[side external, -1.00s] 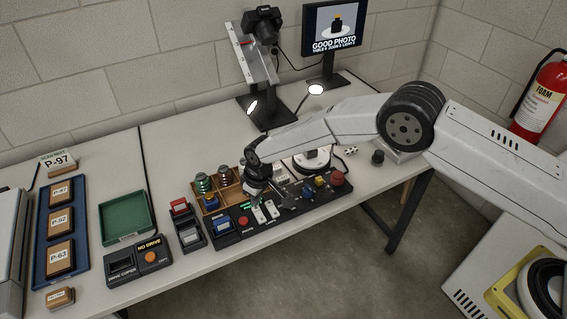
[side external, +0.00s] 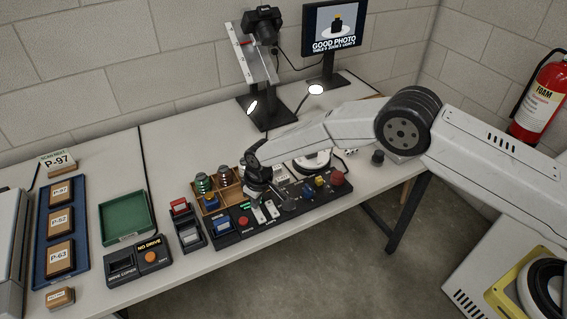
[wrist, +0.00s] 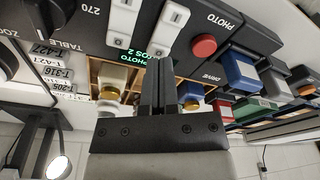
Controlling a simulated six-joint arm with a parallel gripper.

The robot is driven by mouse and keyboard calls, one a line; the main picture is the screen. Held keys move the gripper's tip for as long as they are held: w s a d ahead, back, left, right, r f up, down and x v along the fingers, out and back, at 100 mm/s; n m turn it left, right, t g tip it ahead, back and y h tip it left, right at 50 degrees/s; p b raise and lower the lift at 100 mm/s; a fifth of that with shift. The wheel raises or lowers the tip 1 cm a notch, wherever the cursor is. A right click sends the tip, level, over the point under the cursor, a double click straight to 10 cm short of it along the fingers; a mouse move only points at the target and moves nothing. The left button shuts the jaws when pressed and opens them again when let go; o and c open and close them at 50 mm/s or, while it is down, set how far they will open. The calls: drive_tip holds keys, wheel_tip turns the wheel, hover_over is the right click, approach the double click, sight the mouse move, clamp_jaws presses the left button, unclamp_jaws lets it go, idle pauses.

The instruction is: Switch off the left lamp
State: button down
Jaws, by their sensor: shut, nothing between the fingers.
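Two lamps stand by the camera stand: the left lamp (side external: 252,107) and the right lamp (side external: 316,89), both with bright white faces. The black control panel (side external: 236,236) carries two white rocker switches, a left one (side external: 258,215) and a right one (side external: 271,209), side by side. In the wrist view the two switches (wrist: 125,25) (wrist: 171,24) show upside down, beyond my fingertips. My gripper (wrist: 159,62) is shut and empty, pointing at the panel by the switches' label edge. In the side view my gripper (side external: 256,202) is just behind the switches; contact cannot be told.
A red button (wrist: 204,46) sits beside the switches on the panel. A wooden compartment box (side external: 211,206) with small items stands right behind it. A green tray (side external: 126,218) lies left.

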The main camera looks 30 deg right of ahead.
drive_tip(key=shift+f, duration=0.75)
idle(0.7)
drive_tip(key=shift+r, duration=3.5)
